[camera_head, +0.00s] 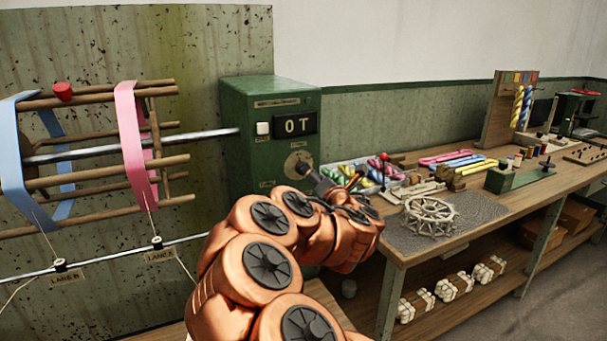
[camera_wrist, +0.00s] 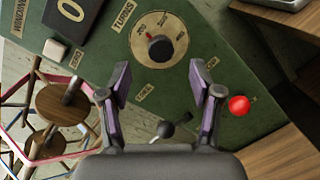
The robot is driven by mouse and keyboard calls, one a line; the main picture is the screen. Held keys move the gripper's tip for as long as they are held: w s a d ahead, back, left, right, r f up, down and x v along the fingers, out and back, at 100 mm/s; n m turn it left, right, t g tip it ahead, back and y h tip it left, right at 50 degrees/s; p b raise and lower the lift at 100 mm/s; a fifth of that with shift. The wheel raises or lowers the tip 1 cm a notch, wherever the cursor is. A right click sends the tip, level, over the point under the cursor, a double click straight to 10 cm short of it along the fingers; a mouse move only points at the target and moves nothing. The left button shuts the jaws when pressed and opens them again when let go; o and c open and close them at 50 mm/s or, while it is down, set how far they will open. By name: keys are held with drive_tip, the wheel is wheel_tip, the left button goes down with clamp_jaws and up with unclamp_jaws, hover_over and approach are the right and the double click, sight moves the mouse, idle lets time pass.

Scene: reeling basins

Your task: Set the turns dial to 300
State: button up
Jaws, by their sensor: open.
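The turns dial (camera_wrist: 145,25) is a cream disc with small marks on a green panel, under the word TURNS in the wrist view. A black knob (camera_wrist: 160,48) sits at its centre; I cannot tell which mark it points to. In the head view the dial (camera_head: 294,160) is on the front of the green box (camera_head: 265,95), partly hidden by my gripper (camera_head: 318,180). In the wrist view my gripper (camera_wrist: 158,78) is open, its two purple-padded fingers spread below the knob. Nothing is between them, and they appear apart from the knob.
The reel (camera_head: 95,150) is left; a cluttered workbench (camera_head: 420,260) is right.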

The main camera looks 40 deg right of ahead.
drive_tip(key=w+d+n+p, duration=0.1)
drive_tip(key=w+d, duration=0.1)
drive_tip(key=w, duration=0.5)
drive_tip(key=shift+w+d+f+y+p, duration=0.15)
drive_tip(key=shift+d+f+y+p, duration=0.2)
drive_tip(key=shift+f+y, duration=0.1)
drive_tip(key=shift+a, duration=0.1)
drive_tip(key=c, duration=1.1)
